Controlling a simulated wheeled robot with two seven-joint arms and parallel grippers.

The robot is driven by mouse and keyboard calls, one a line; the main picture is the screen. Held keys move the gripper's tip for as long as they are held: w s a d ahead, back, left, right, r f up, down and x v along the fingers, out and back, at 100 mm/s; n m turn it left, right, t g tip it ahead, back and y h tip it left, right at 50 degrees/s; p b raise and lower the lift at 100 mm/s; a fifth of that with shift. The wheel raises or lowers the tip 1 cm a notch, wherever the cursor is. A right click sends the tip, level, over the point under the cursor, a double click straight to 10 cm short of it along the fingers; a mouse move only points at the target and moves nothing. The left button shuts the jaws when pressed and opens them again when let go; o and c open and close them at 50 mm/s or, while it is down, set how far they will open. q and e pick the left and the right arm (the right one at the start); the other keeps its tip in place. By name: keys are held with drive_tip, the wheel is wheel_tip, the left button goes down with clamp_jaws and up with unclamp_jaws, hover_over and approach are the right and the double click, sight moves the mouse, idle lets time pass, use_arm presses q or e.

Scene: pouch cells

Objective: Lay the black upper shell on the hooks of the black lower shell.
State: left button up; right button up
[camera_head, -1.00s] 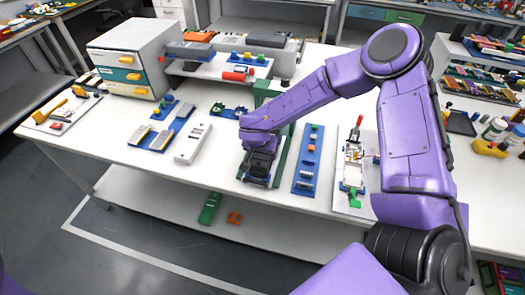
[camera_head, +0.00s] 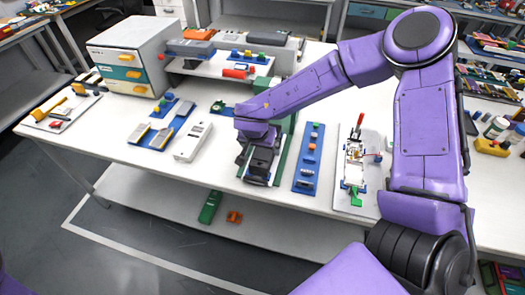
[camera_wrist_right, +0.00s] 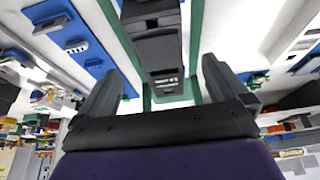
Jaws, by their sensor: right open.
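A black shell piece (camera_wrist_right: 157,45) shows in the right wrist view, with a slotted part at its upper end and small pale marks at its lower end. It lies between two green bars. I cannot tell whether it is the upper shell, the lower shell or both together. My right gripper (camera_wrist_right: 160,92) is open, its two dark fingers on either side of the lower end of the piece, apart from it in the picture. In the head view my right gripper (camera_head: 260,166) hangs over the green fixture (camera_head: 285,152) and hides most of what is below. My left gripper is out of view.
A blue strip with small parts (camera_head: 308,158) and a white board with a red-handled clamp (camera_head: 353,203) lie to the right. A long white case (camera_head: 193,142) and blue trays (camera_head: 163,136) lie to the left. The front table edge is close.

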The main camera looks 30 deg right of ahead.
drive_tip(key=v, duration=0.4)
drive_tip(key=shift+s+r, duration=0.1)
drive_tip(key=shift+r, duration=0.15)
idle(0.5)
